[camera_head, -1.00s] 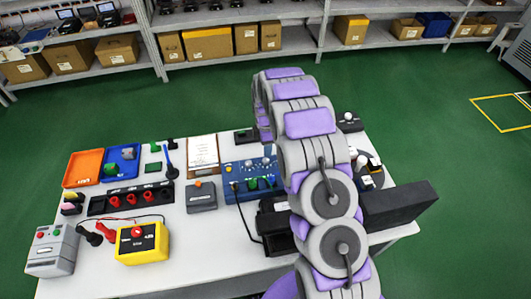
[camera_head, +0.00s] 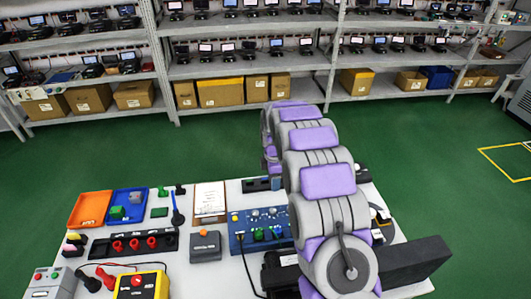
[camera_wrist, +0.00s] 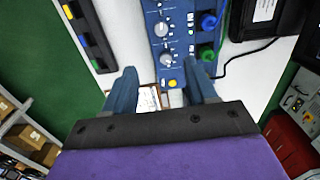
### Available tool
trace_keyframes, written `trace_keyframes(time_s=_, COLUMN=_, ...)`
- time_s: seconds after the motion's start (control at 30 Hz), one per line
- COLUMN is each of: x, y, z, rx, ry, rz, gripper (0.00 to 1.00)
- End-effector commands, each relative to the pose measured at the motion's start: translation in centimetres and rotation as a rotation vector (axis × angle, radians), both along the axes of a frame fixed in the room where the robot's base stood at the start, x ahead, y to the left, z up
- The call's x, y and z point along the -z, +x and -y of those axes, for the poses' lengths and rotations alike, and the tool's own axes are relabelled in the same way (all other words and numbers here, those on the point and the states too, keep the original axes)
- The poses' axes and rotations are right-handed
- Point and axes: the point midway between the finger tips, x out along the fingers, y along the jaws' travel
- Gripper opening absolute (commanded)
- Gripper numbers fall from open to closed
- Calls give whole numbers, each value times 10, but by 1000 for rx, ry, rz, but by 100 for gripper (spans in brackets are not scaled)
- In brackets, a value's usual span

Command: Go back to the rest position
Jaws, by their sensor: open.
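My gripper (camera_wrist: 162,84) is open in the wrist view, its two blue-grey fingers apart with nothing held between them. It is over the bench, with the end of the blue control panel (camera_wrist: 175,45) and a clipboard (camera_wrist: 148,98) showing beyond and between the fingers. In the head view my grey and purple arm is bent over the right part of the bench and hides the gripper. The blue control panel (camera_head: 240,243) with its knobs lies left of the arm.
The white bench (camera_head: 220,270) holds an orange tray (camera_head: 87,222), a blue tray (camera_head: 118,216), a black strip with red sockets (camera_head: 165,242), a grey box (camera_head: 205,246) and a yellow box (camera_head: 142,284). Shelves (camera_head: 150,75) stand behind. Green floor (camera_head: 420,150) is clear between.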

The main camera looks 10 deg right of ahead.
Motion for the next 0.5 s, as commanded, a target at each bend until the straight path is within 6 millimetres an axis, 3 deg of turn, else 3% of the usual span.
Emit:
trace_keyframes(time_s=0.27, x=-11, y=-10, z=0, rx=45, ry=0, rz=-1, gripper=57)
trace_keyframes(time_s=0.5, x=-55, y=-64, z=0, rx=264, ry=-2, rz=-24, gripper=57)
